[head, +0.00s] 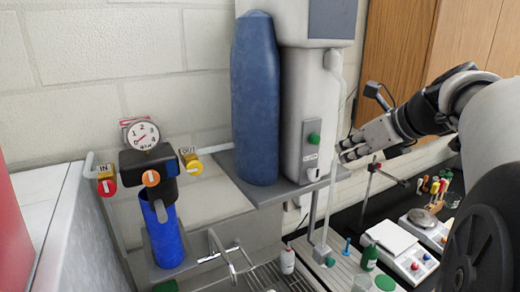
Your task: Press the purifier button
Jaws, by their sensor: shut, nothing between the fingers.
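A tall white unit that looks like the purifier (296,95) is mounted on the wall beside a blue cylinder. A narrow grey panel (311,152) on its front carries a round green button (313,139) near the top. A small dark-and-white part shows below the panel. My gripper (343,153) reaches in from the right, with its shut fingertips pointing left toward the unit. It is empty. The fingertips appear a little right of the green button and slightly lower, apart from it. The depth between them is hard to tell.
A blue cylinder (255,100) stands left of the unit on a grey shelf (262,190). A blue filter with a gauge (142,135) hangs at left. A vertical white pipe (333,190) runs near my fingertips. Balances and bottles crowd the dark bench at lower right.

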